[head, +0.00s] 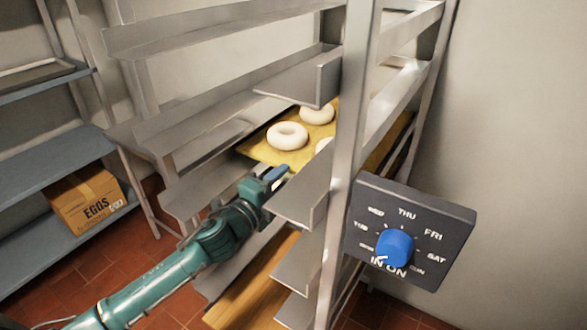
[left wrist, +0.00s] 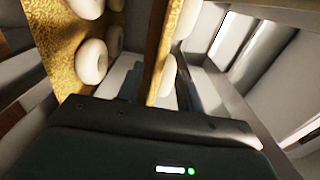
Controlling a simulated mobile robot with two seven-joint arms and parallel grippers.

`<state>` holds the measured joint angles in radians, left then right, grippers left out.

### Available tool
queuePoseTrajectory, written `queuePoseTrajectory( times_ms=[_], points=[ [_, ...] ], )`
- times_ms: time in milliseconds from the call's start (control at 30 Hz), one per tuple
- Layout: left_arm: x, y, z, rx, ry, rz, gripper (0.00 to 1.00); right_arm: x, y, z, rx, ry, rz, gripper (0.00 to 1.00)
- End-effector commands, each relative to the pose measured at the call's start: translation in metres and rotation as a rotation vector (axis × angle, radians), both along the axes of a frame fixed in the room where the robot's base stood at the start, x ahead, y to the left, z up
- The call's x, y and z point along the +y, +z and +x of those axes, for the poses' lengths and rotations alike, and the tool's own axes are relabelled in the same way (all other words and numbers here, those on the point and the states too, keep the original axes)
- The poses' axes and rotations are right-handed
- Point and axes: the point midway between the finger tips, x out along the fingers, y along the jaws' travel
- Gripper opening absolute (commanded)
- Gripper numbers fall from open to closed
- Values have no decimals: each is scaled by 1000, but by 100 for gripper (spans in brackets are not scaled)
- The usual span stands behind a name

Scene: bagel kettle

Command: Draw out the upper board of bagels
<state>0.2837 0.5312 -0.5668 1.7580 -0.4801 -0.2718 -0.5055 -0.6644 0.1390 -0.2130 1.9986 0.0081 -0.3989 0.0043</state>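The upper board (head: 258,146) is yellow-topped and lies in the metal rack. Pale bagels (head: 288,136) sit on it; some are partly hidden by the rack post. My left gripper (head: 281,176) is at the board's near edge. In the left wrist view, this board (left wrist: 163,88) is seen nearly edge-on in front of my left gripper (left wrist: 167,88), close to its dark fingers. Whether they touch or clasp it is unclear. Another yellow-topped board (left wrist: 62,35) with bagels (left wrist: 91,62) shows to the left there. My right gripper is not in view.
Rack rails (head: 300,200) and an upright post (head: 346,150) stand close to my left gripper. A dial box (head: 415,228) with a blue knob is in front of the post.

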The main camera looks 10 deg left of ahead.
Motion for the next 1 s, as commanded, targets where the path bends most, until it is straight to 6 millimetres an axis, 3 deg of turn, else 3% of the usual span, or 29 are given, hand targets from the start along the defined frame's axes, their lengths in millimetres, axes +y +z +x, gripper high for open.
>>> queuePoseTrajectory(
  times_ms=[200, 500, 933, 1000],
  points=[
    [-10, 1, 26, -2, 0, -1, 36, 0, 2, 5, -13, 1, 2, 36],
    [-18, 0, 49, -1, 0, -1, 36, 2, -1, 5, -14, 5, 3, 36],
    [-20, 0, 53, 0, -1, 0, 36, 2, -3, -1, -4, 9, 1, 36],
    [-20, 0, 53, 0, -1, 0, 31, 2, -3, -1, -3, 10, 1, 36]
  ],
)
